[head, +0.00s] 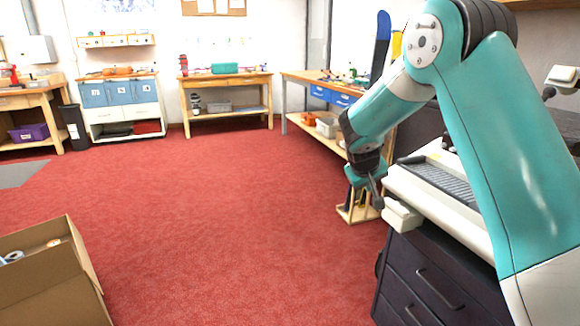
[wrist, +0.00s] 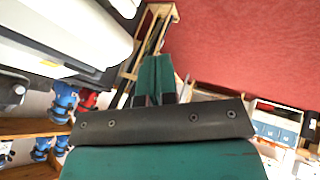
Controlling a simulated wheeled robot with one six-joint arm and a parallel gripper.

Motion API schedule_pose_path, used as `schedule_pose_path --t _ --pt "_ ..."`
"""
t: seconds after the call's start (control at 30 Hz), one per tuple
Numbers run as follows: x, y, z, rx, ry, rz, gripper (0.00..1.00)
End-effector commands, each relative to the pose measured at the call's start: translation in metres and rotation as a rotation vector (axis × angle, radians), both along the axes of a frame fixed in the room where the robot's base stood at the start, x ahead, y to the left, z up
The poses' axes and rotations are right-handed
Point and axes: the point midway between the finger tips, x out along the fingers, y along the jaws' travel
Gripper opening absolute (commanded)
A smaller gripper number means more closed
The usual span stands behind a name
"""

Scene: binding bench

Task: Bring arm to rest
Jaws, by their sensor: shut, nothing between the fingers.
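My gripper (head: 374,186) hangs at the end of my teal arm, beside the left end of the binding machine (head: 433,186) in the head view. Its fingers are partly hidden there by the wrist and look small. In the wrist view my gripper (wrist: 155,62) shows two teal fingers lying together with nothing between them. The white body of the machine (wrist: 65,30) fills the upper left of the wrist view, apart from the fingers as far as I can tell.
The machine stands on a dark drawer cabinet (head: 425,275). A wooden rack (head: 356,208) stands on the floor behind my gripper. An open cardboard box (head: 75,265) is at the lower left. The red carpet (head: 230,210) between is clear. Workbenches line the far wall.

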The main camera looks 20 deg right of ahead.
Motion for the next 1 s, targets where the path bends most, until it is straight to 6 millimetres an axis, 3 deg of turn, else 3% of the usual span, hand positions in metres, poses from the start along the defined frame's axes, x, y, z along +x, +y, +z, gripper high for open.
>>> schedule_pose_path --t 0.17,0.27,0.37,0.5,0.7,0.8,1.0 --pt "-0.003 0.012 0.005 0.025 0.001 0.02 0.0" --pt "-0.016 0.046 0.018 0.098 0.012 0.077 0.0" --pt "-0.044 0.098 0.036 0.209 0.041 0.171 0.0" --pt "-0.104 0.174 0.06 0.369 0.112 0.329 0.0" --pt "-0.209 0.253 0.083 0.541 0.242 0.551 0.0" --pt "-0.258 0.276 0.09 0.598 0.305 0.65 0.0" --pt "-0.349 0.303 0.097 0.673 0.425 0.827 0.0"
